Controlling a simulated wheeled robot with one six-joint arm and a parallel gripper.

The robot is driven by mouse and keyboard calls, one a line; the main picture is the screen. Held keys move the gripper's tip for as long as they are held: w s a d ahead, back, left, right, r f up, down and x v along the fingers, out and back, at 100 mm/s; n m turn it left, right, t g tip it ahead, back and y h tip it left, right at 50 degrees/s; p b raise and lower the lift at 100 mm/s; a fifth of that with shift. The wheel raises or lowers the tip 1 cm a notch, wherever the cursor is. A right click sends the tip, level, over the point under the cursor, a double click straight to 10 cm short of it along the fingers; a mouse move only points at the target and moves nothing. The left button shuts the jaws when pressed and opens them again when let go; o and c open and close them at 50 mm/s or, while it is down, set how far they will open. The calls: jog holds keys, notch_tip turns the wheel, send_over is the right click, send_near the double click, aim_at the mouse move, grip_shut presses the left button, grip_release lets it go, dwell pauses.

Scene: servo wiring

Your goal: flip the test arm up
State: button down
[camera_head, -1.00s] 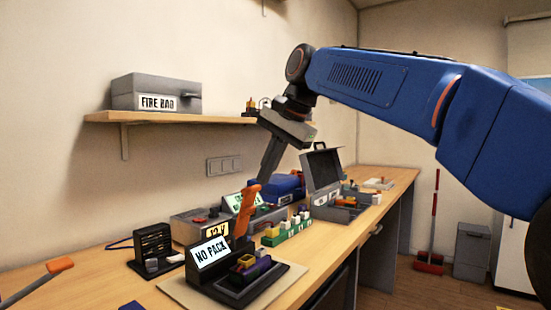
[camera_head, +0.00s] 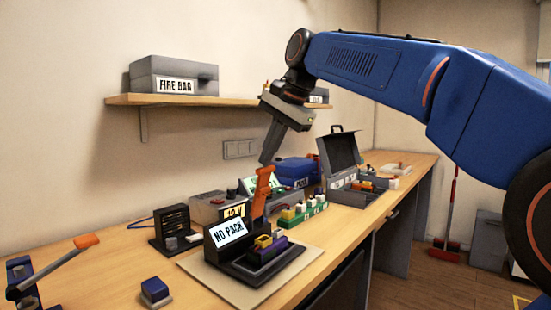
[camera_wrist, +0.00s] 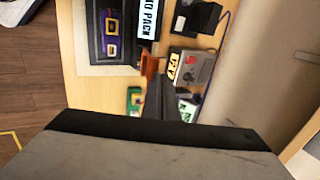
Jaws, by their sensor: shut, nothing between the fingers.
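An orange lever (camera_head: 262,187) stands nearly upright, leaning slightly, on the NO PACK tester (camera_head: 228,231); it looks like the test arm. A purple and yellow piece (camera_head: 264,247) sits in the tester's dark base. My gripper (camera_head: 265,161) is shut and empty, pointing down with its tips at the top of the orange lever. In the wrist view the orange lever (camera_wrist: 152,64) shows just beyond the fingertips; I cannot tell whether they touch. The lever's lower part is partly hidden by the display.
Another lever with an orange grip (camera_head: 87,241) slants at the front left, near a small blue block (camera_head: 155,290). Behind the tester are a 12 V box (camera_head: 207,206), a green block rack (camera_head: 303,214) and an open grey case (camera_head: 340,155). A shelf (camera_head: 185,99) is above.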

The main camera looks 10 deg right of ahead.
jog(key=shift+w+a, duration=0.15)
jog(key=shift+w, duration=0.05)
jog(key=shift+s, duration=0.1)
